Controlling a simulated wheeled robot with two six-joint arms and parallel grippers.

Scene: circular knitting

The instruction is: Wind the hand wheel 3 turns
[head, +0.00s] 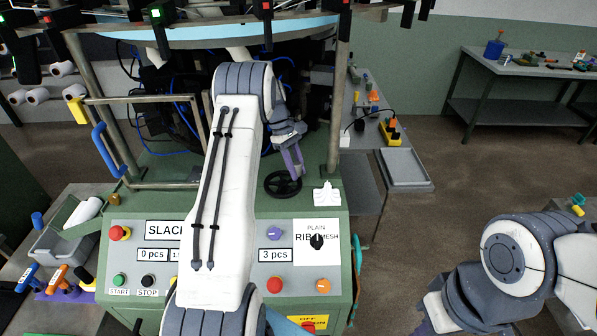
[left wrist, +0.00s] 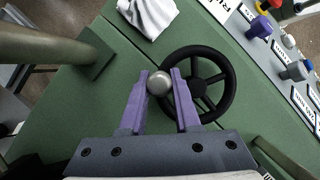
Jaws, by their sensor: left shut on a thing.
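The black spoked hand wheel (head: 283,184) lies on the green top of the machine, behind the control panel. In the left wrist view the hand wheel (left wrist: 224,75) shows its rim and spokes, with a grey round knob (left wrist: 159,83) at its left side. My left gripper (head: 297,172) reaches down to the wheel. In the left wrist view the purple fingers of my left gripper (left wrist: 160,86) are shut on the knob, one on each side. My right arm shows at the lower right of the head view, but its fingers are not visible.
A white cloth (head: 327,194) lies on the machine top, close to the wheel. The green control panel (head: 340,262) with buttons and dials is in front. A metal post (head: 338,110) rises behind the wheel. Open floor lies to the right.

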